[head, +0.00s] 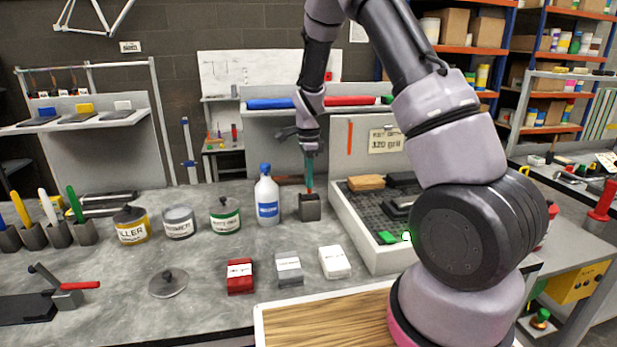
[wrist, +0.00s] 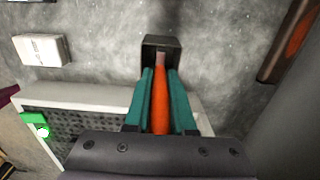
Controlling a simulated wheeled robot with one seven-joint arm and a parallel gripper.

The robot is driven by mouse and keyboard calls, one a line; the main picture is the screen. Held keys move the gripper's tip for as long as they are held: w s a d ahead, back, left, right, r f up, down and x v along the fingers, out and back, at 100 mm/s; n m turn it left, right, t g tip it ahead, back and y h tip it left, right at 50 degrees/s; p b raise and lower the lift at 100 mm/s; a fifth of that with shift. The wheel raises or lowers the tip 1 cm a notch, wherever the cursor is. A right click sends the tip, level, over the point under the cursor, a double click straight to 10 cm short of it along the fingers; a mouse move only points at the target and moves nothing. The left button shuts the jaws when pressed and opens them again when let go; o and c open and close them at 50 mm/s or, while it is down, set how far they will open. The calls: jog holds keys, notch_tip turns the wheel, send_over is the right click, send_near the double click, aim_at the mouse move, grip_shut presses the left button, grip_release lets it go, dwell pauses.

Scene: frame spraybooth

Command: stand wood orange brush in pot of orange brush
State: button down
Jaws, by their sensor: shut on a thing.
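My gripper (head: 309,174) points down above a dark square pot (head: 310,208) on the grey bench, right of the white spray bottle. In the wrist view my gripper's teal fingers (wrist: 160,73) are shut on the orange brush (wrist: 160,102), one finger on each side of its handle. The brush's far end reaches the mouth of the pot (wrist: 148,48), and its tip appears to be inside. The brush also shows as a thin orange strip (head: 309,190) just above the pot. How deep it sits, and whether it touches the bottom, is hidden.
A white-rimmed tray (head: 372,254) with a dark perforated floor stands close right of the pot. The white bottle (head: 267,198) is close left. Several pots with yellow, white and green brushes (head: 75,205) stand far left.

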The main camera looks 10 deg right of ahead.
jog(key=shift+f, duration=0.6)
jog(key=c, duration=0.7)
grip_release()
jog(key=shift+r, duration=0.1)
notch_tip(320, 180, up, 10)
jog(key=shift+f, duration=0.25)
jog(key=shift+r, duration=0.6)
